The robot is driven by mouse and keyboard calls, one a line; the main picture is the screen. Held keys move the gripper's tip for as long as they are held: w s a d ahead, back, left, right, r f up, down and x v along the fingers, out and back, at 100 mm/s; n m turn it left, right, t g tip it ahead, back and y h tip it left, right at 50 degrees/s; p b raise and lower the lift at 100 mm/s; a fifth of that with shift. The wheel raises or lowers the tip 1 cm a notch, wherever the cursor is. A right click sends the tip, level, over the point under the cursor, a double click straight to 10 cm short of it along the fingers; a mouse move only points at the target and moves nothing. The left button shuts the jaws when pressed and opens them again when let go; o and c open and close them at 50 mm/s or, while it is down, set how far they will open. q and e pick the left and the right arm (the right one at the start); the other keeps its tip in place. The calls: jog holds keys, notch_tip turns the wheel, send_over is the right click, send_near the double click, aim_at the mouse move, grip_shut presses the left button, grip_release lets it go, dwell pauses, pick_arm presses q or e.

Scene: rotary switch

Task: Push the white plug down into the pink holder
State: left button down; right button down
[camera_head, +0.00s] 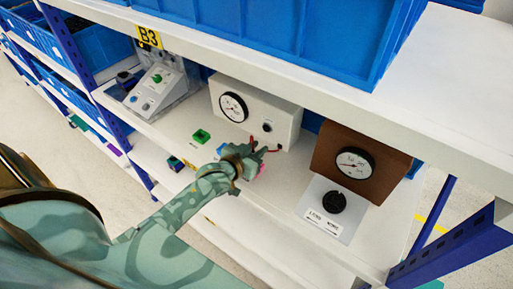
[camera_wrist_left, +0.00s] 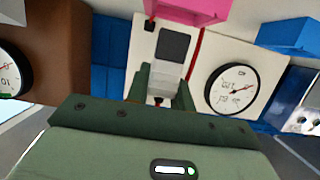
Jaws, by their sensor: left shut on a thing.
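My left gripper (camera_head: 259,152) is over the shelf in front of the white meter box. In the left wrist view its two green fingers (camera_wrist_left: 162,88) are shut on the white plug (camera_wrist_left: 168,70), which has a dark grey end face. The pink holder (camera_wrist_left: 188,9) shows at the top edge of that view, just beyond the plug's grey end. I cannot tell whether they touch. In the head view the plug is hidden by the gripper, and only a sliver of the pink holder (camera_head: 262,170) shows beside it. My right gripper is not in view.
The white meter box (camera_head: 262,112) with a red cable stands close behind the gripper. A brown gauge box (camera_head: 340,155) with a black rotary knob (camera_head: 334,202) is to the right. A green block (camera_head: 201,136) and a control panel (camera_head: 158,84) are to the left. An upper shelf overhangs.

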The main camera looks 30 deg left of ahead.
pick_arm(q)
jog(key=shift+f, duration=0.4)
dwell(0.3)
jog(key=shift+f+b, duration=0.9)
jog(key=shift+f, duration=0.35)
jog(key=c, duration=1.1)
grip_release()
jog(key=v, duration=1.6)
jog(key=shift+s+a+r+p, duration=0.1)
jog(key=shift+s+p, duration=0.05)
jog(key=shift+p, duration=0.2)
